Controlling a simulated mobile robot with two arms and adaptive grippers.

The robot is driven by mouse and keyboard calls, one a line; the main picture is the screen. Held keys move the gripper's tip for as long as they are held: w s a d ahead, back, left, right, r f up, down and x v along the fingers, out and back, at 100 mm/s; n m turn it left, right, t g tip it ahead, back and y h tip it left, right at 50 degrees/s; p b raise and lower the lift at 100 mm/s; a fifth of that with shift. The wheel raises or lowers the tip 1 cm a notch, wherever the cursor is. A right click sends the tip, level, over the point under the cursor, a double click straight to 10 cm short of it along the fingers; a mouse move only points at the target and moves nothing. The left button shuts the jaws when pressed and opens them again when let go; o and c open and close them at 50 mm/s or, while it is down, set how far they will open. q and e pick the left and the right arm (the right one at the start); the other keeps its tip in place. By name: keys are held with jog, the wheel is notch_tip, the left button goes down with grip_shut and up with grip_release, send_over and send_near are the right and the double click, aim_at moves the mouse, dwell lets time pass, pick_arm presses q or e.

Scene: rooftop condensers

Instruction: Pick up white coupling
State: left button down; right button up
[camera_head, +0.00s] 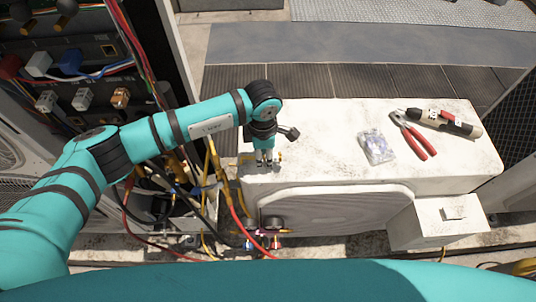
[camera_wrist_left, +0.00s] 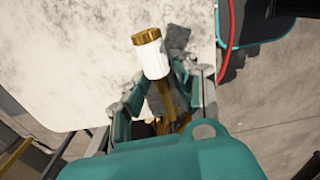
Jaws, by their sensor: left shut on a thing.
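The white coupling (camera_wrist_left: 152,58) shows in the left wrist view as a white cylinder with a brass cap and brass parts running back between the fingers. My left gripper (camera_wrist_left: 165,88) is shut on it, with the white end sticking out past the fingertips. In the head view my left gripper (camera_head: 265,158) points down over the left end of the white condenser's top (camera_head: 330,130). The coupling is mostly hidden by the fingers there, and I cannot tell if it touches the surface. My right gripper is not in view.
On the condenser's top lie a clear plastic bag (camera_head: 377,147), red-handled pliers (camera_head: 413,135) and a dark and beige tool (camera_head: 445,122). An open panel with wires and connectors (camera_head: 80,75) stands at left. Hoses and cables (camera_head: 210,185) hang beside the condenser's left end.

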aim_at(264, 156)
pick_arm(q)
jog(key=shift+r, duration=0.1)
jog(key=shift+r+b, duration=0.3)
jog(key=shift+r, duration=0.25)
notch_tip(264, 156, up, 2)
jog(key=shift+w+r+b, duration=0.1)
jog(key=shift+b, duration=0.4)
jog(key=s+d+b, duration=0.1)
jog(key=s+d, duration=0.3)
jog(key=s, duration=0.2)
jog(key=s+d+r+b, duration=0.1)
jog(key=s+d+b, duration=0.1)
jog(key=s+d, duration=0.3)
jog(key=shift+s+r+b, duration=0.25)
jog(key=shift+s+b, duration=0.05)
jog(key=shift+s, duration=0.95)
jog(key=c, duration=1.7)
grip_release()
jog(key=shift+a, duration=0.1)
grip_shut()
